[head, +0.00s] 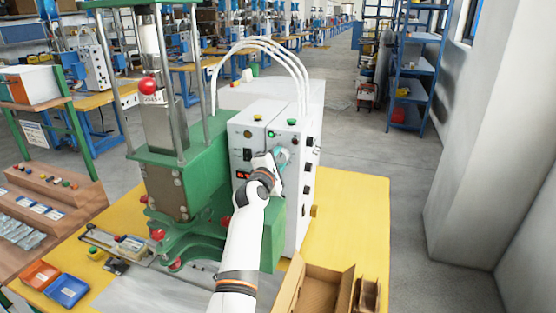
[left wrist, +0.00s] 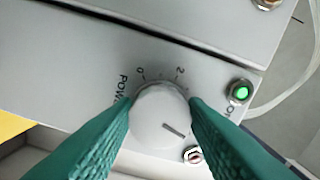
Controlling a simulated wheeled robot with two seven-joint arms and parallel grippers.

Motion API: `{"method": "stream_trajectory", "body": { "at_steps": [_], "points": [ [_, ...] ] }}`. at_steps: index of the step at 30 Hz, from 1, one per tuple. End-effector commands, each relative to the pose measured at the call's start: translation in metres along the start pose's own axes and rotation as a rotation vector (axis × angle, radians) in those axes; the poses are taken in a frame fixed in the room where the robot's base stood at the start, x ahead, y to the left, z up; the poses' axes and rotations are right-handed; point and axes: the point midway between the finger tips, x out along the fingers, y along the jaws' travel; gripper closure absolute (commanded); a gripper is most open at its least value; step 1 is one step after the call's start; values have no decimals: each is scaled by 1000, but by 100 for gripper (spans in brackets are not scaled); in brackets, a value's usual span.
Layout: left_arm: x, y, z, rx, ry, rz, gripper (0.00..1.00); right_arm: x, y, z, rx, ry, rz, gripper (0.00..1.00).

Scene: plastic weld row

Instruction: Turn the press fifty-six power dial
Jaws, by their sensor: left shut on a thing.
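The power dial (left wrist: 158,118) is a round white knob on a grey panel in the left wrist view. Part of the word "POWER" and the marks 0 and 2 show beside it. A dark line on the knob points to the lower right. My left gripper (left wrist: 160,104) has its two green fingers on opposite sides of the knob, shut on it. In the head view my left gripper (head: 283,157) is at the front of the white control box (head: 302,210) beside the green press (head: 160,175). The dial is hidden there by the gripper. My right gripper is not in view.
A lit green button (left wrist: 240,92) and a red-centred part (left wrist: 193,155) sit close to the dial. White hoses (head: 262,45) arch over the box. An open cardboard box (head: 315,290) stands at the yellow table's (head: 365,215) front. Orange (head: 38,274) and blue bins (head: 67,291) lie left.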

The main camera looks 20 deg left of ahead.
Motion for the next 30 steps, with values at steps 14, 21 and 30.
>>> {"method": "stream_trajectory", "body": {
  "at_steps": [14,21,30],
  "points": [
    [0,-4,-1,456,0,-5,84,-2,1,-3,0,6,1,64],
    [0,-4,-1,683,-1,-6,84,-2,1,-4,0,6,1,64],
    [0,-5,-1,931,-1,-6,84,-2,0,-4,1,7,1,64]
  ]
}}
